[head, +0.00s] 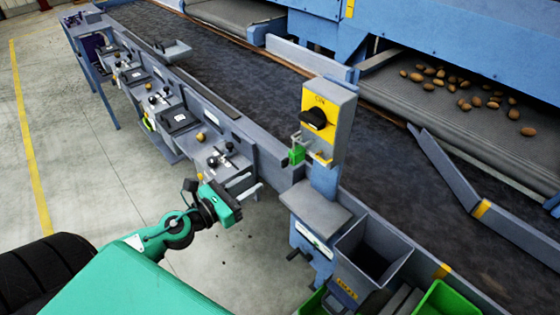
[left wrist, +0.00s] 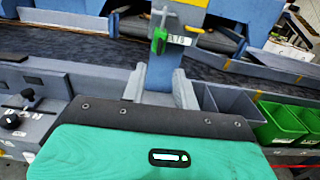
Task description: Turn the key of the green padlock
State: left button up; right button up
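The green padlock (head: 297,154) hangs at the lower left of a grey and yellow switch box (head: 325,118) with a black knob, on a blue post. In the left wrist view the padlock (left wrist: 159,40) shows above and beyond my fingers, near the top middle. I cannot make out its key. My left gripper (head: 248,186) is to the left of and below the padlock, clear of it. In the left wrist view its two grey fingers (left wrist: 160,88) stand apart with nothing between them. My right gripper is not in view.
A conveyor belt (head: 240,75) runs behind the post. Control panels (head: 175,120) with knobs line its near side at the left. A grey ledge (head: 314,211), a grey bin (head: 372,250) and green crates (head: 447,300) stand below the box. Bare floor (head: 110,180) lies at the left.

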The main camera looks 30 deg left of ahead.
aim_at(282, 164)
pick_arm(q)
jog(key=shift+p+x, duration=2.55)
jog(key=shift+x, duration=2.75)
jog(key=shift+f, duration=0.1)
grip_shut()
